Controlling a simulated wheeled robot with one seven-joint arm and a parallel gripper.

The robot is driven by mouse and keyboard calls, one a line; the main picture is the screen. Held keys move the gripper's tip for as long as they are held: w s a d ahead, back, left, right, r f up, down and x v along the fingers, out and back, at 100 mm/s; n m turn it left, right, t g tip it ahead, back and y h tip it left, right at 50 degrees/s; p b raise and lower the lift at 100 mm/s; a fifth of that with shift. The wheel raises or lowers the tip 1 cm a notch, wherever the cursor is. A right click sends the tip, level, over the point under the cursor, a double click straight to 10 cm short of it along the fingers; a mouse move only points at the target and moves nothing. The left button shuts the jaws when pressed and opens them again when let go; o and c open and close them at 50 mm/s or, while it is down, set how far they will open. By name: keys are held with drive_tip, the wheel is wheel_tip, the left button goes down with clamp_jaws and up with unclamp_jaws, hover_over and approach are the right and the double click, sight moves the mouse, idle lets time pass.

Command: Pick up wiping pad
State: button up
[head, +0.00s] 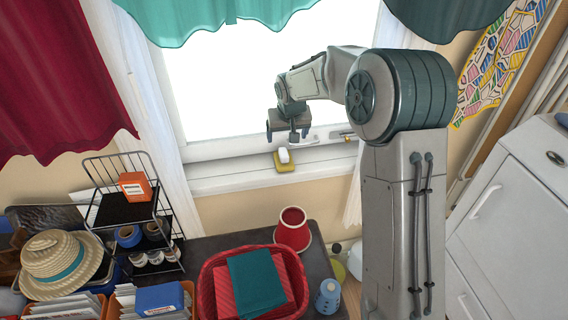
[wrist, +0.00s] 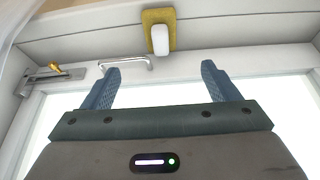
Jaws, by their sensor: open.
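The wiping pad (head: 284,163) is a yellow pad with a white block on top, and it lies on the window sill in the head view. In the wrist view the yellow pad (wrist: 158,17) is at the top centre, with its white part facing the window side. My gripper (head: 289,130) is in front of the window, just above the pad in the head view and apart from it. In the wrist view my gripper (wrist: 161,85) has its two blue fingers spread wide with nothing between them. The pad lies beyond the fingertips.
A window handle (wrist: 127,63) and a latch (wrist: 50,75) stick out from the frame near the fingers. Below the sill (head: 225,184) are a red cup (head: 293,229), a red basket (head: 206,290) and a black wire rack (head: 128,208). White curtains hang on both sides.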

sight(284, 154)
drive_tip(key=x, duration=1)
drive_tip(key=shift+w+a+r+b, duration=0.1)
drive_tip(key=shift+w+a+b, duration=0.2)
drive_tip(key=shift+w+a, duration=0.05)
drive_tip(key=x, duration=0.4)
drive_tip(key=shift+s+d, duration=0.15)
drive_tip(key=shift+d, duration=0.1)
drive_tip(key=shift+x, duration=0.75)
drive_tip(key=shift+c, duration=0.3)
drive_tip(key=c, duration=1.1)
drive_tip(key=shift+r, duration=0.1)
